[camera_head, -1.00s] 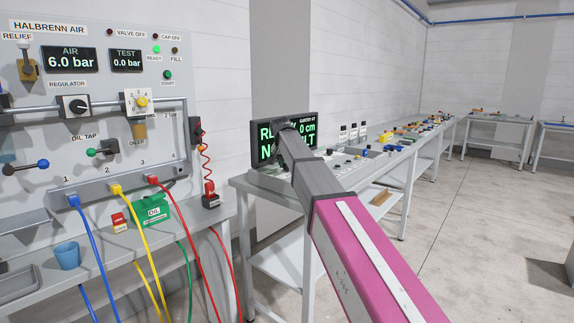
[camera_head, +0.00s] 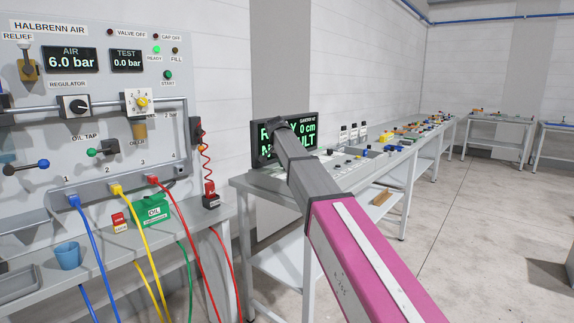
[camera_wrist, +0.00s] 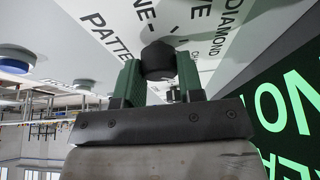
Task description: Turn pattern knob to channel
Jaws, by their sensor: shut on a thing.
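The pattern knob (camera_wrist: 158,60) is a dark round knob on a light panel in the wrist view. Lettering around it reads in part "PATTE" and "DIAMOND"; the channel label cannot be read clearly, and I cannot tell which mark the knob points to. My gripper (camera_wrist: 157,78) has its two green fingers on either side of the knob, shut on it. In the head view my grey and pink arm reaches to the gantry console (camera_head: 348,163), and the arm hides the knob and the gripper tip there.
A dark display (camera_head: 308,127) with green text stands at the back of the console, close beside my gripper; it also shows in the wrist view (camera_wrist: 285,110). The Halbrenn air panel (camera_head: 100,60) with coloured hoses stands at the left.

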